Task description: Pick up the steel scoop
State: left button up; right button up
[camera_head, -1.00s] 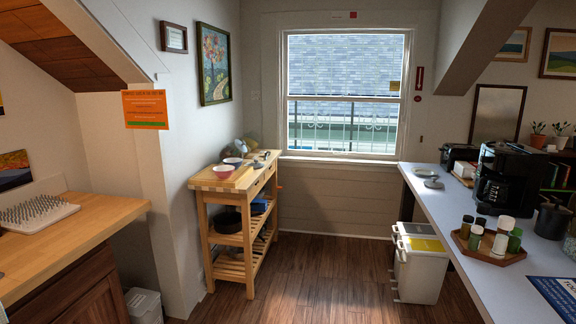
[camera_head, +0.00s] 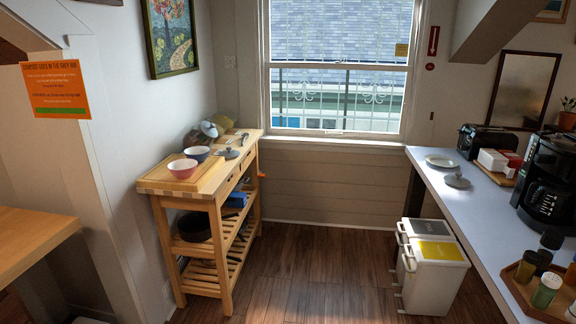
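I cannot make out the steel scoop for certain. A small dark elongated thing (camera_head: 245,138) lies near the far end of the wooden cart's (camera_head: 153,186) top; it is too small to tell whether it is the scoop. A grey, round, lid-like thing (camera_head: 228,154) lies nearer on the same top. Neither of my grippers is in view.
A pink bowl (camera_head: 183,169) and a blue bowl (camera_head: 197,154) stand on the cart. The right counter (camera_head: 440,168) holds a plate (camera_head: 441,161), a toaster (camera_head: 484,142) and a coffee maker (camera_head: 546,185). White bins (camera_head: 435,278) stand below. The middle floor (camera_head: 300,270) is clear.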

aim_at(244, 139)
jog(key=i, duration=2.6)
